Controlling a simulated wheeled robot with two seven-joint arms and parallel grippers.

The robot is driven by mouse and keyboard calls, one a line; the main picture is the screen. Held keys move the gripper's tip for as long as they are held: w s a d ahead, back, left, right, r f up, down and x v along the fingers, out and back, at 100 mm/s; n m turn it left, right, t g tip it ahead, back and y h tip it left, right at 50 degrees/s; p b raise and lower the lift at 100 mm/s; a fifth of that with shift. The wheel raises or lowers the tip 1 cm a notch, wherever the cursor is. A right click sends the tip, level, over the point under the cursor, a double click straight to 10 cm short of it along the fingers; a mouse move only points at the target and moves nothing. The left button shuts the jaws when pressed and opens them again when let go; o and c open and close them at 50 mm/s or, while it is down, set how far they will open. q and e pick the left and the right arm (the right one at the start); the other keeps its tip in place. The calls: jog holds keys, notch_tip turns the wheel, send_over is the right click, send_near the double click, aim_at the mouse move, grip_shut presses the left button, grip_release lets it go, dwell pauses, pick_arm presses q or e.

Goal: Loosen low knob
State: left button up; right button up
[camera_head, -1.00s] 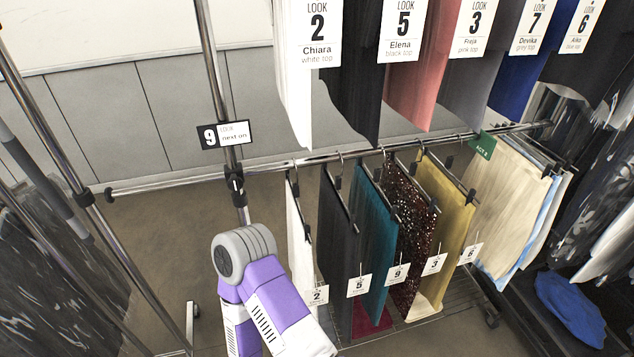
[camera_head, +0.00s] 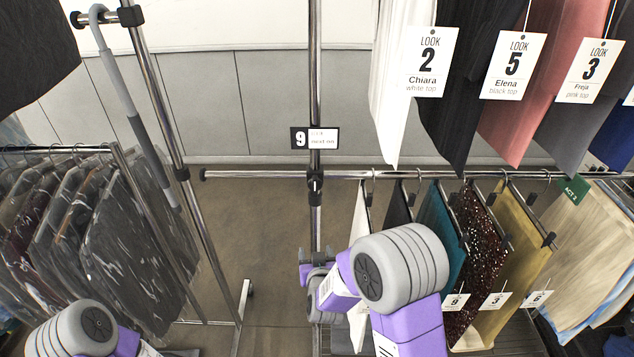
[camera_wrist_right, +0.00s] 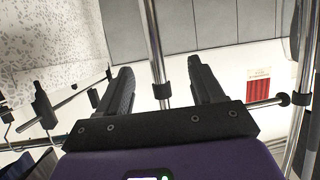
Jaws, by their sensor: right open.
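The low knob's black clamp (camera_head: 315,182) sits on the upright chrome post (camera_head: 315,90), where the low rail (camera_head: 260,175) joins it. The knob itself is too small to tell apart from the clamp. My right gripper (camera_head: 316,254) is below the clamp in the head view, in front of the post. In the right wrist view my right gripper (camera_wrist_right: 160,70) is open and empty. The post and a black collar (camera_wrist_right: 162,91) show between its two fingers, with no visible contact. My left arm shows at the lower left, but its gripper is out of view.
A "9 next on" sign (camera_head: 314,138) is on the post above the clamp. Garments, including a teal one (camera_head: 440,230), hang close to the right of my right arm. Bagged clothes (camera_head: 110,230) hang on a rack at the left. Floor between the racks is clear.

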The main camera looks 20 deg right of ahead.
aim_at(315, 188)
notch_tip(315, 188, up, 15)
jog(key=w+m+t+h, duration=0.1)
jog(key=w+t+h, duration=0.1)
jog(key=t+h, duration=0.15)
jog(key=shift+t+y, duration=0.25)
jog(key=shift+y, duration=0.1)
jog(key=x, duration=0.7)
jog(key=shift+w+d+p, duration=0.25)
jog(key=shift+w+p, duration=0.05)
jog(key=shift+c, duration=0.3)
jog(key=c, duration=1)
